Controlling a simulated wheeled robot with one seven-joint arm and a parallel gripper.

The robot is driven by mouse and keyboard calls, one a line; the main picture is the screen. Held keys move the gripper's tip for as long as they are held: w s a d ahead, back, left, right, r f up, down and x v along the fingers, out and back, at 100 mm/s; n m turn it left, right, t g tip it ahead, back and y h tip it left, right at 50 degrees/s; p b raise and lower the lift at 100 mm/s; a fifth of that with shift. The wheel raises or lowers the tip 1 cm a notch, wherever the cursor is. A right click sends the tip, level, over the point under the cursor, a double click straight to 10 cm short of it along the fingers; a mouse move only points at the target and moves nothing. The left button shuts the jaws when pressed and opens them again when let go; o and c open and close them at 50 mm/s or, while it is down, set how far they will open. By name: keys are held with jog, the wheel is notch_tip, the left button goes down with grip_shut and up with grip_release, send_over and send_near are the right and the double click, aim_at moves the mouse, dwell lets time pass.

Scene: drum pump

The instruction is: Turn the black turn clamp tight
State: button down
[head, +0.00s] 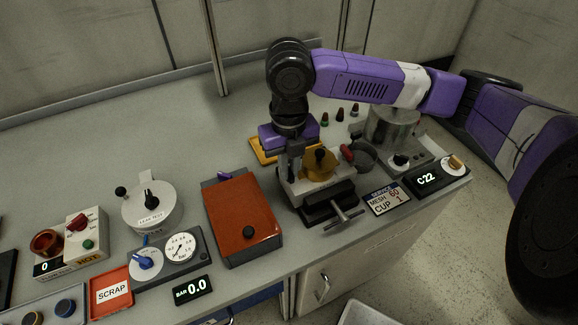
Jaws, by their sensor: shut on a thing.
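My gripper (292,160) points down at the vise-like stand (318,193), at the left side of a gold-brown round part (320,174). A black knob-like piece (320,156) shows on top of the gold part, close to the fingers; I take it for the black turn clamp. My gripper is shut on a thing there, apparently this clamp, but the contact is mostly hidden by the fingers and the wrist. How tight the clamp is cannot be told from this view.
An orange-red box (241,219) stands left of the stand. A yellow tray (262,151) lies behind the gripper. A grey cup (361,157), a metal pot (391,128) and a C22 display (427,179) stand to the right. A leak-test pot (148,209) stands left. The back-left bench is clear.

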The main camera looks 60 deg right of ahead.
jog(key=m, duration=0.4)
jog(key=shift+m, duration=0.4)
jog(key=m, duration=0.4)
jog(key=shift+p, duration=0.4)
jog(key=m+p, duration=0.1)
jog(key=m, duration=0.4)
jog(key=shift+r, duration=0.15)
jog(key=shift+m+p, duration=1.05)
jog(key=shift+m, duration=0.65)
jog(key=c, duration=1.5)
grip_release()
